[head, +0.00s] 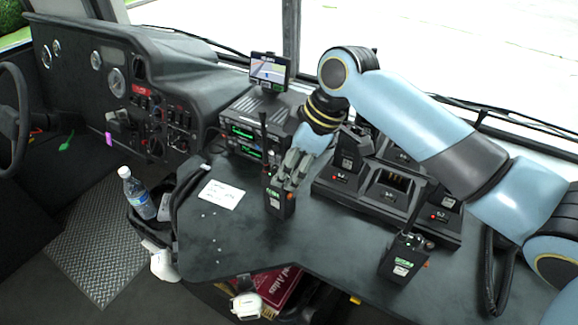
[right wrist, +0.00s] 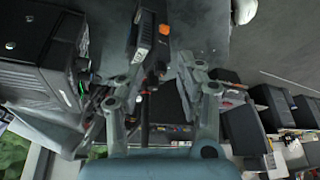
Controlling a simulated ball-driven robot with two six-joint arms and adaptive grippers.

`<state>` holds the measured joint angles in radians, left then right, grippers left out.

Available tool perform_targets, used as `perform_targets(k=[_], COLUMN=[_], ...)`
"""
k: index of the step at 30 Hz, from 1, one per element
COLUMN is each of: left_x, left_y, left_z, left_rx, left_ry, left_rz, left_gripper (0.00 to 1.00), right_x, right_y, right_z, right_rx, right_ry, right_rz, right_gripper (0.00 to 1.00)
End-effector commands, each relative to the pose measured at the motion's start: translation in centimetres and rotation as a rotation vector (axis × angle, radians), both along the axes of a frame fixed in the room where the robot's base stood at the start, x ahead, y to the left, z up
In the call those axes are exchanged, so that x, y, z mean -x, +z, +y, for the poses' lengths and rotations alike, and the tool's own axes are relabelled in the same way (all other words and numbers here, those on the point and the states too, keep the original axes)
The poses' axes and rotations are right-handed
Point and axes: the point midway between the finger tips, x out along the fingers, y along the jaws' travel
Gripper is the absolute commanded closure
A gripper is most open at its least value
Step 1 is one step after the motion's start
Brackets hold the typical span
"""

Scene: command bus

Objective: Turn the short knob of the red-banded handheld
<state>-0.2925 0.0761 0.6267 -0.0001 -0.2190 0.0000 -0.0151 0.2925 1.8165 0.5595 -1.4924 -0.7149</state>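A black handheld radio (head: 279,204) with a small green-lit label and an orange side button stands upright on the dark console. It also shows in the right wrist view (right wrist: 147,36), with its antenna running down between my fingers. My right gripper (head: 293,172) is at the top of this radio; in the right wrist view (right wrist: 157,78) its fingers are spread on either side of the radio's top end. Contact with a knob cannot be told. A small red patch shows near the antenna base; the short knob is not clear. A second handheld (head: 402,260) stands at front right. My left gripper is out of view.
A charger bank (head: 385,188) with more handhelds stands behind and right. A radio stack (head: 256,125) with a small screen (head: 269,70) is behind the handheld. A white card (head: 221,194) lies left; a water bottle (head: 139,196) stands further left. The console front between the two handhelds is clear.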

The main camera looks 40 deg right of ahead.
Motion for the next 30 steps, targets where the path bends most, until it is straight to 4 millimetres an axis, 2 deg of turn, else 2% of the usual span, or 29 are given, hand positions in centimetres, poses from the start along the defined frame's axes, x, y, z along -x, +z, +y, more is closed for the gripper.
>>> perform_targets(k=[2,10,17,25,30], left_x=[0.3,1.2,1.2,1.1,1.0], left_y=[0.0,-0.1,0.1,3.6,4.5], left_z=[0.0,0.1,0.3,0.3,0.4], left_rx=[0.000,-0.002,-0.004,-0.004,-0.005], left_ry=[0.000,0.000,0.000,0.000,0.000], left_rz=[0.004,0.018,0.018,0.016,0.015], left_gripper=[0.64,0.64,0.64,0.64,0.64], right_x=[0.0,0.0,0.0,0.2,0.2], right_y=[0.0,0.0,0.1,0.6,0.3], right_z=[0.0,0.0,0.0,0.2,0.2], right_rx=[0.000,0.000,0.000,-0.001,0.000], right_ry=[0.000,0.000,-0.004,-0.170,-0.243], right_rz=[0.000,0.000,0.000,0.004,0.000], right_gripper=[0.64,0.99,1.00,1.00,1.00])
